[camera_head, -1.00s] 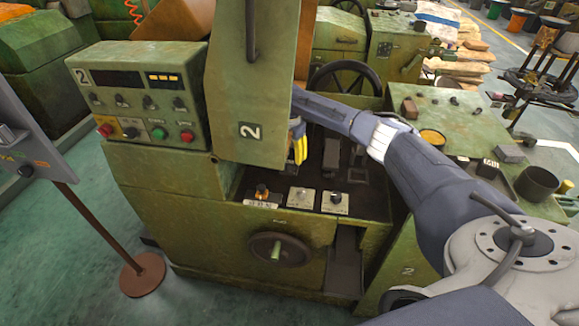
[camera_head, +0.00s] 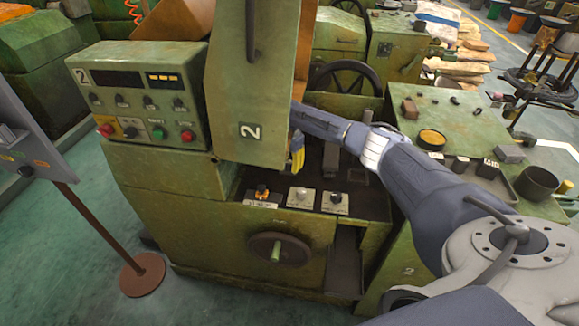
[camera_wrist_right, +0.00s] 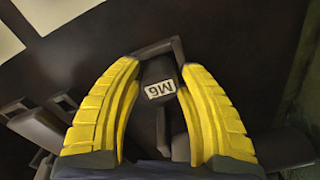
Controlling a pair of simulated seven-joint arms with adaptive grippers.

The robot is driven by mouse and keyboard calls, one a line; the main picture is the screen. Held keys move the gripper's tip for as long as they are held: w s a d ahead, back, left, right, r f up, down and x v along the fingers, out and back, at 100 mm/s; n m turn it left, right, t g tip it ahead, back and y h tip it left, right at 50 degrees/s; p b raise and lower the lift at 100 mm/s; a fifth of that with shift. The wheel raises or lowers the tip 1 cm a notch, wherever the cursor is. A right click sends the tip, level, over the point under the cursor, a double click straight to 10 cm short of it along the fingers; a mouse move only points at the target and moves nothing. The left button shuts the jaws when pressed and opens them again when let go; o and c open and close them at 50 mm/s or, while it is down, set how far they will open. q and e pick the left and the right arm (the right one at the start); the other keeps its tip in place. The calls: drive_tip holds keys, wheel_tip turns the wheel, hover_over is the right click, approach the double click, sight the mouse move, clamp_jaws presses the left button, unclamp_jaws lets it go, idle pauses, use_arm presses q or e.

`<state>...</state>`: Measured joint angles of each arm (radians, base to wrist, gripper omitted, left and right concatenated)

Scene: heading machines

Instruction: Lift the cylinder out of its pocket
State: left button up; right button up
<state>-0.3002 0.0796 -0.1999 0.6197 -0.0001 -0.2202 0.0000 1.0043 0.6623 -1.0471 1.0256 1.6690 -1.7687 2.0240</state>
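The cylinder is a dark block-like piece with a white M6 label (camera_wrist_right: 160,84) in the right wrist view, beside a dark frame that looks like its pocket. My right gripper (camera_wrist_right: 160,66) has yellow ribbed fingers, one on each side of the cylinder. They look apart, with small dark gaps to it; whether either touches is hard to tell. The cylinder is not discernible there. My left gripper is out of view.
The control box (camera_head: 140,95) with buttons stands left of the cover. Knobs and small plates (camera_head: 301,197) line the machine's front, above a handwheel (camera_head: 280,249). A bench (camera_head: 455,125) at the right holds a dark cup (camera_head: 537,185) and labelled blocks.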

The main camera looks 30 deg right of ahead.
clamp_jaws()
drive_tip(key=shift+r, duration=0.1)
